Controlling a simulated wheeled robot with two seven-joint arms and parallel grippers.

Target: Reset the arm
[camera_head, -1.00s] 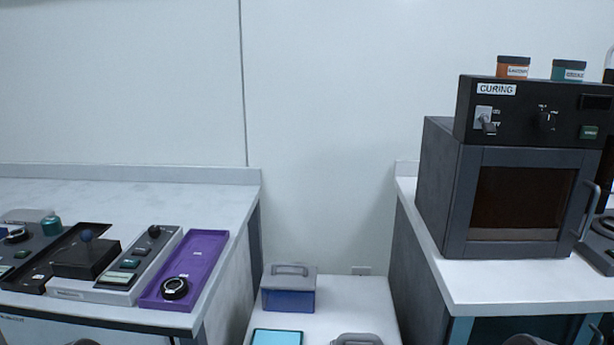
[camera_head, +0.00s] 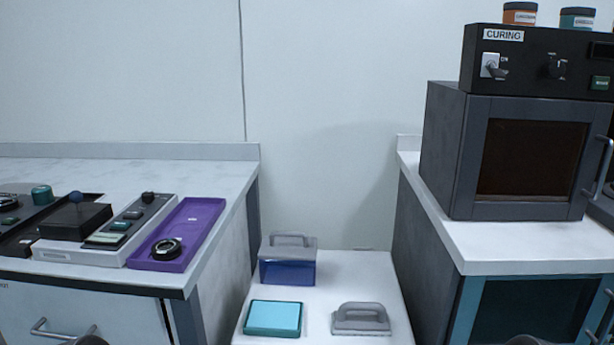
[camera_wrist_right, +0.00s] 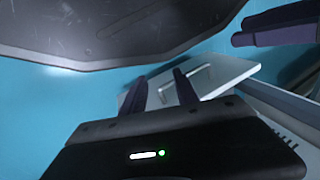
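My right gripper (camera_wrist_right: 160,92) shows in the right wrist view with its two dark fingers apart and nothing between them. Behind the fingertips is a pale panel with a bar handle (camera_wrist_right: 187,82). Neither gripper shows in the head view; only small grey rounded parts, probably of my arms, show at its bottom edge.
A left bench (camera_head: 215,180) holds a purple tray (camera_head: 200,222) and control boxes. A low white table (camera_head: 345,275) bears a blue box (camera_head: 288,270), a cyan-topped pad (camera_head: 272,317) and a grey handled block (camera_head: 360,320). A curing oven (camera_head: 445,150) stands right.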

